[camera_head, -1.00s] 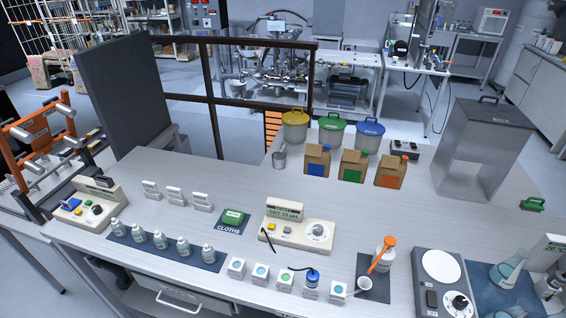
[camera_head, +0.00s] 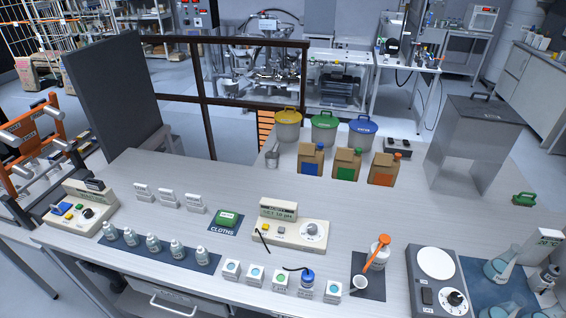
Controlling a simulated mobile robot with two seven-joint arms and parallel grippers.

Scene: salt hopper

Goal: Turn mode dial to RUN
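The dial marked for mode cannot be read at this size. A cream meter (camera_head: 290,233) with a lit text display stands at the middle of the bench. A second cream box (camera_head: 75,222) at the left carries a small black knob (camera_head: 88,213) and blue and yellow buttons. A grey plate unit (camera_head: 437,282) at the right front has a black-and-white knob (camera_head: 455,299). No dial position is legible. Neither of my grippers is in view.
Small bottles (camera_head: 153,243) and a row of small boxes (camera_head: 256,275) line the front edge. A beaker with an orange-handled tool (camera_head: 376,254) stands right of the meter. Brown jugs (camera_head: 347,163) and a steel hopper (camera_head: 475,146) stand behind.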

